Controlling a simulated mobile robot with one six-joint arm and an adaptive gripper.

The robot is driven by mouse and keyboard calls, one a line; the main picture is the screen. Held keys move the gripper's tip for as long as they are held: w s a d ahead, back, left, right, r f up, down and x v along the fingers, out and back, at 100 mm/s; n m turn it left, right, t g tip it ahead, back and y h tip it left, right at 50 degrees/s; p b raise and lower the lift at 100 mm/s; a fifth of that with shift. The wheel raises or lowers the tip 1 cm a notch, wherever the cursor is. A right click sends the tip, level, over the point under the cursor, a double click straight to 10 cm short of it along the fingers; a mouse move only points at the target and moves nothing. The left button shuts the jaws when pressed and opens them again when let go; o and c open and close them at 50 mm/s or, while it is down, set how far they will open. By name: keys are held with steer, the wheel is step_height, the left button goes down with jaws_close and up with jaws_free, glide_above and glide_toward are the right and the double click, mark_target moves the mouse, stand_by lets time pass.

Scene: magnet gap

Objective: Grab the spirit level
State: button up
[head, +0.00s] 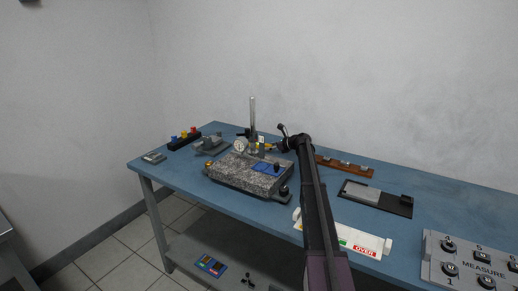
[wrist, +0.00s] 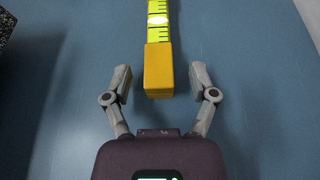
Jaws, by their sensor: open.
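The spirit level shows in the wrist view as a yellow bar (wrist: 158,72) with a bright yellow-green, black-marked vial section (wrist: 158,19) beyond its near end. It runs up out of the top of the picture. My gripper (wrist: 160,80) is open, with one finger on each side of the level's yellow near end and a visible gap on both sides. I cannot tell the height of the fingertips over the table. In the head view my arm covers much of the bench's middle, and I cannot clearly make out the level there.
The blue bench (head: 440,205) holds a speckled granite plate (head: 235,172), a metal post (head: 252,120), a brown rack (head: 345,166), a dark tray with a grey plate (head: 374,195), a white board marked OVER (head: 370,240) and a MEASURE panel (head: 460,266). Blue surface around the level's near end is clear.

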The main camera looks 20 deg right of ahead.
steer(key=shift+w+a+f, duration=0.15)
steer(key=shift+w+a, duration=0.15)
stand_by(0.4)
jaws_close()
